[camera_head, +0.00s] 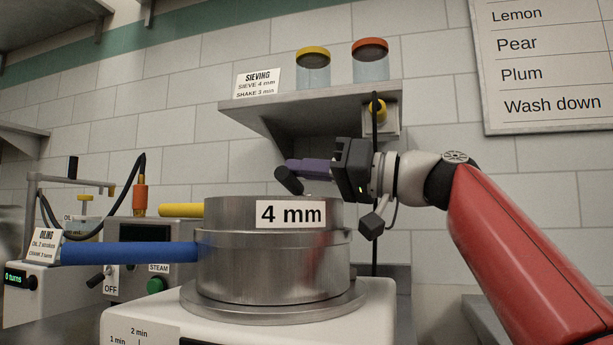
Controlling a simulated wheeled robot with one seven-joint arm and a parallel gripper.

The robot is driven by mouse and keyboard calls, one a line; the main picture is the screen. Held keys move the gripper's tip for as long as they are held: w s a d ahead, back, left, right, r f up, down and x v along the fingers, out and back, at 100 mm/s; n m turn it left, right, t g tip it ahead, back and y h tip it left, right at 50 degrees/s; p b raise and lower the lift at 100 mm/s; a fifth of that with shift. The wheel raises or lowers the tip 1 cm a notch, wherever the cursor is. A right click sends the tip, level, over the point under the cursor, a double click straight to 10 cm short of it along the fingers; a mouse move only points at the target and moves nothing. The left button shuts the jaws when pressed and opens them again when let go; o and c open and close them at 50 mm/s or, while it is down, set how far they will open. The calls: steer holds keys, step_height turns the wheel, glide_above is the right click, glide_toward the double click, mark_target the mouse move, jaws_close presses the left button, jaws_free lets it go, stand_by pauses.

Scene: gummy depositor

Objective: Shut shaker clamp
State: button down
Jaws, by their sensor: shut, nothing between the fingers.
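The shaker (245,331) is a white base at the bottom centre. A round steel sieve stack (225,272) stands upright on its plate, with a "4 mm" label on the upper ring. A short black grip (288,180), which looks like the clamp's handle, shows tilted just above the stack's top. The rest of the clamp is largely hidden behind the stack's rim, so its position is unclear. My gripper (292,165) comes in from the right with its purple fingers shut and empty. The fingertips are right at the black grip; I cannot tell whether they touch it.
A blue handle (130,252) and a yellow handle (181,210) stick out to the left of the stack. A wall shelf (300,103) with two lidded jars hangs above my gripper. The steam unit (128,285) and the oiling station (30,283) stand at the left.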

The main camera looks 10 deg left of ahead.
steer(key=shift+s+f+b, duration=0.15)
steer(key=shift+f+b, duration=0.15)
steer(key=shift+f, duration=0.05)
stand_by(0.5)
steer(key=shift+d+f, duration=0.1)
steer(key=shift+d, duration=0.3)
steer(key=b+v, duration=0.2)
steer(key=v, duration=0.5)
